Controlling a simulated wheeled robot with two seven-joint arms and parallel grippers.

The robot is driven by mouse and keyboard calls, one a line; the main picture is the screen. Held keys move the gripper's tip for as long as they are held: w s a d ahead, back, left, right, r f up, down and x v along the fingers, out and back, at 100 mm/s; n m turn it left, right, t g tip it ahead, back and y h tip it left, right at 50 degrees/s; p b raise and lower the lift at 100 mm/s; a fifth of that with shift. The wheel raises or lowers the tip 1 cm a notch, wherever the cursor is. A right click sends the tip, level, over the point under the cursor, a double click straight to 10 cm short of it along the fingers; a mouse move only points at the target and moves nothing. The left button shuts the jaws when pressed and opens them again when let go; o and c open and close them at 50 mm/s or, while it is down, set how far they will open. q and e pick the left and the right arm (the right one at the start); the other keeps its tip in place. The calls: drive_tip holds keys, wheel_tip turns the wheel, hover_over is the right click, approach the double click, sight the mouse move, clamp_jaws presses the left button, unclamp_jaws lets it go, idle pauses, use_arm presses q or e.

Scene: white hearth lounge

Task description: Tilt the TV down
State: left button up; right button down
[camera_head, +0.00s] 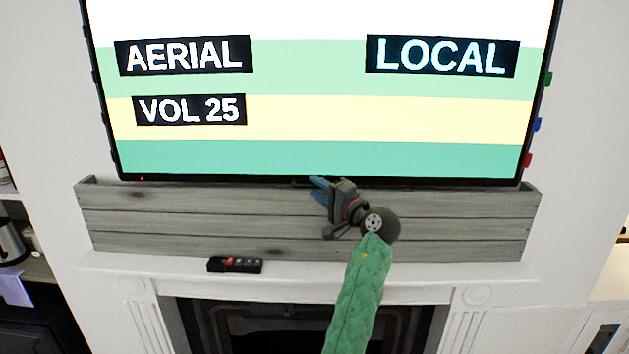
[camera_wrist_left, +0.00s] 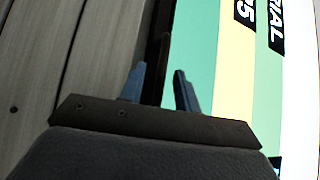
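The TV (camera_head: 330,160) hangs on the white wall, its screen lit with coloured bands and the words AERIAL, LOCAL and VOL 25. My left gripper (camera_head: 318,184) is at the middle of the TV's lower edge, in front of the wooden board. In the left wrist view, its two blue fingers (camera_wrist_left: 160,88) stand apart, with the TV's dark lower edge (camera_wrist_left: 163,55) and teal screen (camera_wrist_left: 203,60) showing beyond and between them. I see nothing held; whether a finger touches the TV, I cannot tell. My right gripper is out of view.
A grey wooden plank box (camera_head: 200,220) runs below the TV, above the white mantel (camera_head: 420,275). A small black device with red buttons (camera_head: 235,265) lies on the mantel. The dark fireplace opening (camera_head: 270,325) is below. Shelves with a kettle (camera_head: 12,240) stand at far left.

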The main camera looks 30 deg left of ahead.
use_arm(q)
drive_tip(key=shift+x, duration=0.85)
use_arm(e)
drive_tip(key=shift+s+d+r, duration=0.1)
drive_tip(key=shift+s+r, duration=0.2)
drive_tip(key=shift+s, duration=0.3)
use_arm(q)
clamp_jaws()
